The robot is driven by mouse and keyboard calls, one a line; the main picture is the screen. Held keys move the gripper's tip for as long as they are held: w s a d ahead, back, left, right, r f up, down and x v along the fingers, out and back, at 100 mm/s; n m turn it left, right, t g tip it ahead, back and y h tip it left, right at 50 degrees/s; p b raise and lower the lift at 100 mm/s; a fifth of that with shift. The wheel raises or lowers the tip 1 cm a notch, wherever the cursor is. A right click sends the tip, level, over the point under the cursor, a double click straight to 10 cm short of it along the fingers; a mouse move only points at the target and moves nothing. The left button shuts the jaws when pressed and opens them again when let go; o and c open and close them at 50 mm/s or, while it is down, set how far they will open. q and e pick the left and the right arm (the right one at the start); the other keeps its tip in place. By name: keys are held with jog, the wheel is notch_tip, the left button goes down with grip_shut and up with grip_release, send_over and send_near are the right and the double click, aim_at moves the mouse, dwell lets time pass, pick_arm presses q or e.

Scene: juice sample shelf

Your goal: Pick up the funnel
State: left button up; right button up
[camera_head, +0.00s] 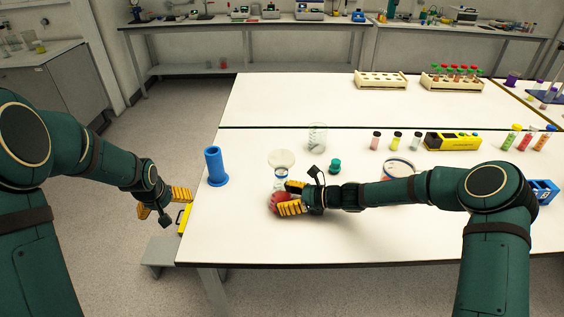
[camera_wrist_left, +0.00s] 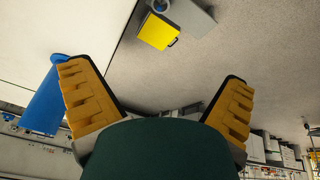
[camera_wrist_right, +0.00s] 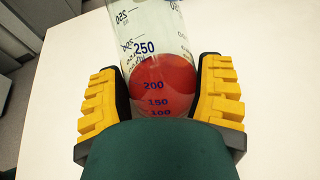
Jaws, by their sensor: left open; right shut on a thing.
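I cannot make out a funnel for certain. The vessel's sides are between the yellow fingers in the right wrist view (camera_wrist_right: 165,92). My left gripper (camera_head: 166,203) is open and empty, off the table's left edge. A blue cylinder (camera_head: 215,168) stands on the table to its right; it also shows in the left wrist view (camera_wrist_left: 45,103).
A clear beaker (camera_head: 317,137), a green stopper (camera_head: 334,166) and a round container (camera_head: 398,167) stand nearby. Small vials (camera_head: 397,141) and a yellow rack (camera_head: 453,141) are further right. The front of the table is clear.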

pick_arm(q)
jog(key=w+d+r+m+h, duration=0.1)
jog(key=w+d+r+m, duration=0.2)
jog(key=d+r, duration=0.35)
jog(key=w+d+r+m+h, duration=0.15)
jog(key=d+r, duration=0.25)
jog(key=d, duration=0.5)
pick_arm(e)
jog(key=shift+f, duration=0.1)
pick_arm(q)
jog(key=m, duration=0.6)
send_near(282, 157)
jog(key=shift+w+a+r, duration=0.15)
jog(key=shift+w, duration=0.3)
jog(key=x, duration=0.5)
jog(key=shift+w+f, duration=0.1)
jog(key=shift+f, duration=0.3)
jog(key=shift+s+d+x, duration=0.1)
jog(key=shift+s+x, duration=0.05)
jog(key=shift+x, duration=0.75)
jog(key=shift+s+d+x, duration=0.1)
jog(key=shift+s+x, duration=0.05)
jog(key=shift+x, duration=0.75)
jog(key=shift+s+x, duration=0.15)
jog(key=shift+x, duration=0.8)
jog(key=shift+f, duration=0.1)
jog(key=c, duration=1.1)
jog(key=shift+o, duration=0.2)
jog(key=shift+r, duration=5)
